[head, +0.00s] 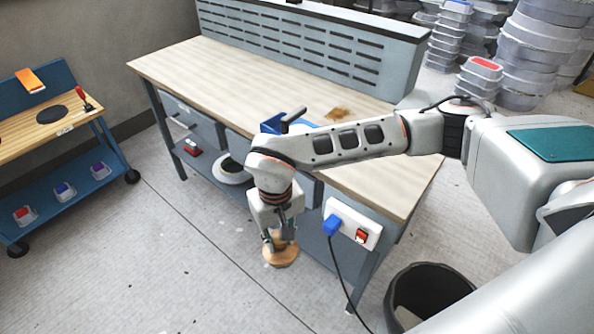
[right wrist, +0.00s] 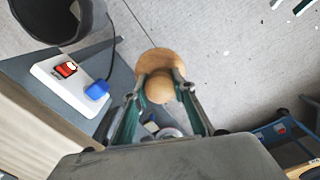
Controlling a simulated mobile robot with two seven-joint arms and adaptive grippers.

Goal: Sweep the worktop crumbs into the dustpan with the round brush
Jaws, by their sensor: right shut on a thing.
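My right gripper (head: 279,238) is shut on the round brush (head: 281,257), a wooden disc with a round knob. It holds the brush in the air in front of the workbench, below worktop height. In the right wrist view the fingers (right wrist: 160,82) close on the knob of the brush (right wrist: 160,60). The blue dustpan (head: 270,124) with a dark handle lies on the wooden worktop (head: 215,72), partly hidden behind my right arm. Brown crumbs (head: 338,113) lie in a small patch on the worktop, right of the dustpan. My left gripper is not in view.
A white socket box (head: 351,224) with a blue plug is on the bench end, close to the brush. A black bin (head: 428,290) stands on the floor at the right. A grey slotted panel (head: 300,45) backs the worktop. A blue cart (head: 50,140) stands at left.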

